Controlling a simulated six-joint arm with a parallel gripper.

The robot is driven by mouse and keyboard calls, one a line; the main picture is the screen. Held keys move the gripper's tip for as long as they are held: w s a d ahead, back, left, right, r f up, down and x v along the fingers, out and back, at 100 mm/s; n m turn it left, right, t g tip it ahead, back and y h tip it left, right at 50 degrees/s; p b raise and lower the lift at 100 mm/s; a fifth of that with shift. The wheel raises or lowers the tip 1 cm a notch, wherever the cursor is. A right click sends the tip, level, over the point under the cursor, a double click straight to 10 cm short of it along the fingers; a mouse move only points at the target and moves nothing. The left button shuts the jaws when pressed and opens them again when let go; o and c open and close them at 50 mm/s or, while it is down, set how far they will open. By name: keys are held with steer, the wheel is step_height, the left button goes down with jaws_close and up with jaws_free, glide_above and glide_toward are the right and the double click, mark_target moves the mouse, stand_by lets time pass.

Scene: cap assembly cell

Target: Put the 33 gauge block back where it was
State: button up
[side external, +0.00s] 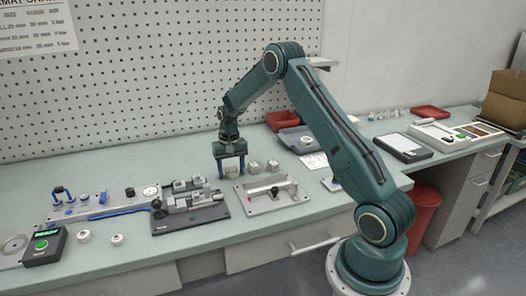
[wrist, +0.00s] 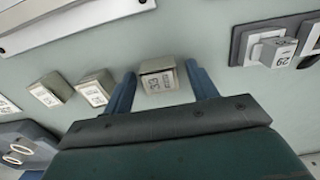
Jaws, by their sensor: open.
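The 33 gauge block (wrist: 158,80) is a small pale metal block with a dark number on its face, which reads as 33 in the wrist view. It stands on the bench (wrist: 200,40) between the two blue fingers of my gripper (wrist: 161,88), with a small gap showing on each side. In the side external view my gripper (side external: 230,162) points down over the bench, and the block (side external: 231,172) shows between its fingers. My gripper is open.
Two similar blocks (side external: 253,167) (side external: 272,165) stand to the right of my gripper in the side external view. A grey fixture (side external: 205,217) holding blocks, one marked 29 (wrist: 275,52), sits to the left.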

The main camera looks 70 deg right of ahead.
mark_target(231, 169)
steer(key=shift+r, duration=0.1)
step_height(231, 169, up, 12)
stand_by(0.7)
steer(key=shift+r, duration=0.1)
stand_by(0.3)
steer(key=s+a+r+n+t, duration=0.1)
steer(key=s+a+r+n, duration=0.1)
steer(key=s+a+r, duration=0.45)
steer(key=s+a+r+n+t, duration=0.2)
steer(key=s+a+r, duration=0.2)
steer(key=a+r, duration=0.4)
steer(key=s+a+f+n+t, duration=0.1)
steer(key=s+a+n, duration=0.1)
steer(key=s+a, duration=0.3)
steer(key=s+a+f+n+t, duration=0.1)
steer(key=s+a+n, duration=0.2)
steer(key=s, duration=1.1)
steer(key=shift+a+t, duration=0.3)
steer(key=shift+a, duration=0.95)
